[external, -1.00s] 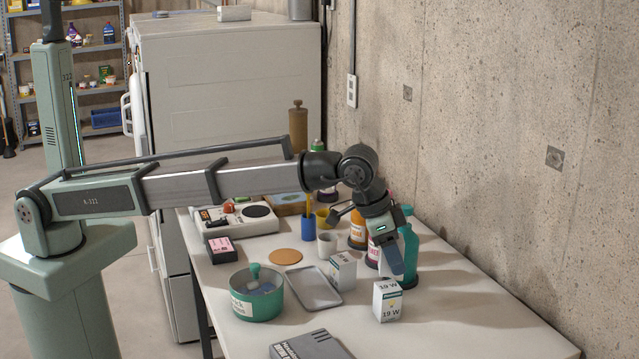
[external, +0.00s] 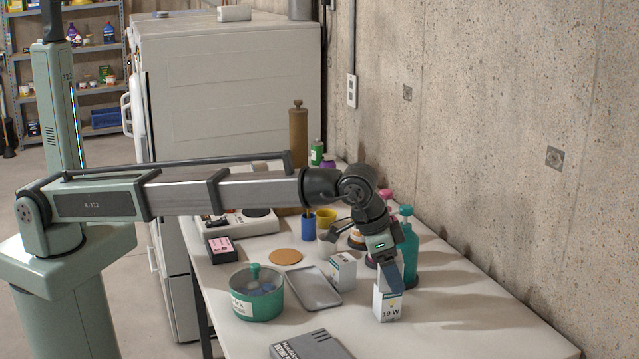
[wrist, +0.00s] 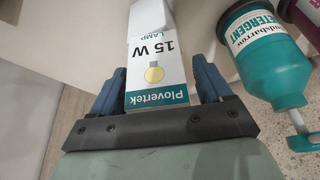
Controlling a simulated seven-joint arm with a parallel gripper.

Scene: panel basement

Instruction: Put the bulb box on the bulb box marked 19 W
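A white bulb box (external: 388,307) stands upright on the table, its front reading like 19 W in the external view. My gripper (external: 390,283) is at its top, pointing down. In the wrist view, a white box (wrist: 157,65) with a teal Plovertek band lies between my fingers (wrist: 160,88); its upside-down print reads like 15 W. The two readings do not agree. The fingers stand on both sides of it, very close, and look open. A second white box (external: 343,266) stands behind and left, its marking unreadable.
A grey tray (external: 315,290) and a teal pot (external: 257,297) lie to the left. A teal detergent bottle (external: 408,252) stands close behind my gripper and shows at right in the wrist view (wrist: 258,52). The right of the table is clear.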

